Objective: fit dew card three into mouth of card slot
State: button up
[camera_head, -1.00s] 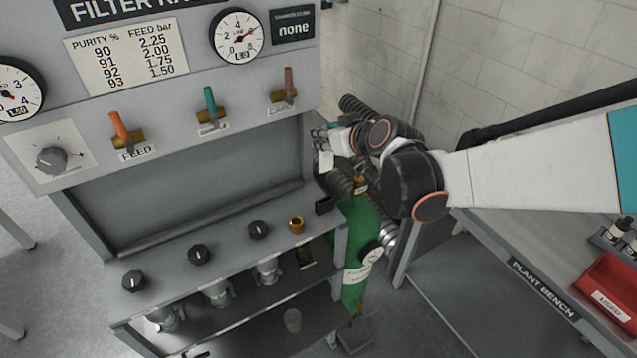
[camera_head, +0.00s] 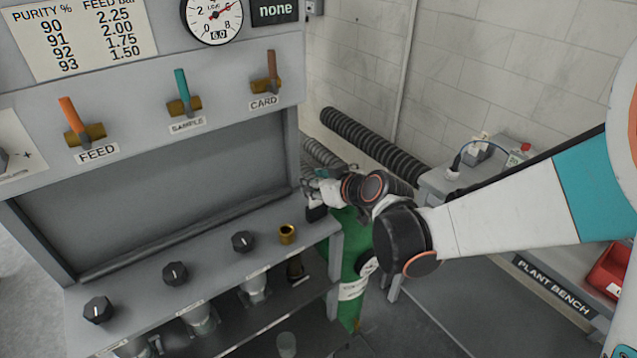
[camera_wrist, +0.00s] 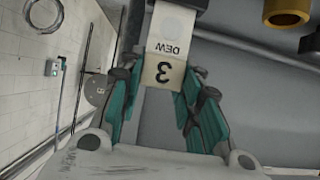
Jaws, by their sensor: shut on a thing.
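Dew card three (camera_wrist: 168,50) is a pale card with "DEW" and a black "3" on it. My gripper (camera_wrist: 163,85) is shut on its near end between teal fingers. In the head view my gripper (camera_head: 310,190) is at the right end of the rack's shelf, just above the black card slot (camera_head: 316,214). In the wrist view the card's far end meets a dark block (camera_wrist: 188,3), which looks like the slot. Whether the end is inside the mouth or only against it, I cannot tell. The mouth is hidden.
A brass fitting (camera_head: 287,234) stands on the shelf left of the slot, with black knobs (camera_head: 243,241) further left. The CARD lever (camera_head: 266,84) is above. A green cylinder (camera_head: 348,250) and corrugated hose (camera_head: 372,146) lie right and behind. The plant bench (camera_head: 552,287) is at right.

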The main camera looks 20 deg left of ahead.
jog(key=shift+f, duration=0.2)
jog(key=o, duration=0.9)
jog(key=shift+s+r, duration=0.1)
jog(key=shift+r, duration=0.15)
